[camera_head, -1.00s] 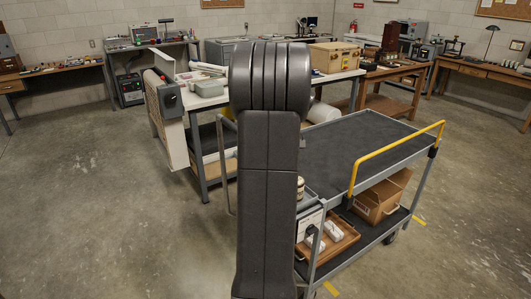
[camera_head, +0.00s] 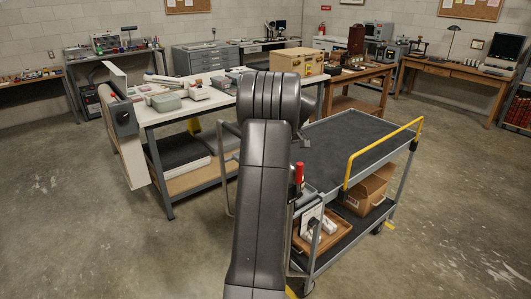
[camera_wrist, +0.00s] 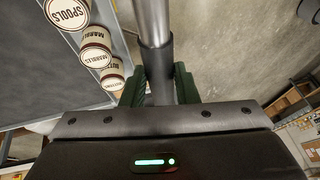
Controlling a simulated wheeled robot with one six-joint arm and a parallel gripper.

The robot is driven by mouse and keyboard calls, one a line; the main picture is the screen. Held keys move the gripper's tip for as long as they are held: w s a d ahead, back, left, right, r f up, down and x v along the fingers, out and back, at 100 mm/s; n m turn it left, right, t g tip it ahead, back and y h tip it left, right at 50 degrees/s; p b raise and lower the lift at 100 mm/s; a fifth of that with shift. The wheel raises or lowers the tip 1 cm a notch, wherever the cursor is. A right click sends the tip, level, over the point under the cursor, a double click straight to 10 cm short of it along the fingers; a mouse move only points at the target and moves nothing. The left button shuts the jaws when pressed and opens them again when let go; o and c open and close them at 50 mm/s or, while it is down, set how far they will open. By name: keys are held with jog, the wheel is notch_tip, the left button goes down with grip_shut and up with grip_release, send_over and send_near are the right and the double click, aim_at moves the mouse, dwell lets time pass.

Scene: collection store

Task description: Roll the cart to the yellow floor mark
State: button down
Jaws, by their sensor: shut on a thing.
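The cart (camera_head: 345,140) has a dark top, a lower shelf, grey posts and a yellow rail at its right end. Yellow floor marks show beside its right wheel (camera_head: 390,225) and by its near wheel (camera_head: 291,292). The cart's base lies between or over these marks; how much they are covered is hidden. In the wrist view my gripper (camera_wrist: 157,85) has its green fingers shut around a grey round bar (camera_wrist: 153,25), the cart's handle. In the head view my arm hides the gripper. Labelled tins (camera_wrist: 96,45) stand beside the handle on the cart.
A white-topped workbench (camera_head: 170,112) with boxes stands close at the cart's left. A carton (camera_head: 368,190) and a brown tray (camera_head: 325,240) lie on the cart's lower shelf. Wooden tables (camera_head: 460,72) line the back. Open floor lies at right and front left.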

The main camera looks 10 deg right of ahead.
jog(key=shift+w+d, duration=0.6)
jog(key=shift+d, duration=0.3)
jog(key=c, duration=1.1)
grip_release()
jog(key=v, duration=1.3)
jog(key=shift+d+r+b, duration=0.1)
jog(key=shift+r+b, duration=0.25)
jog(key=shift+b, duration=0.05)
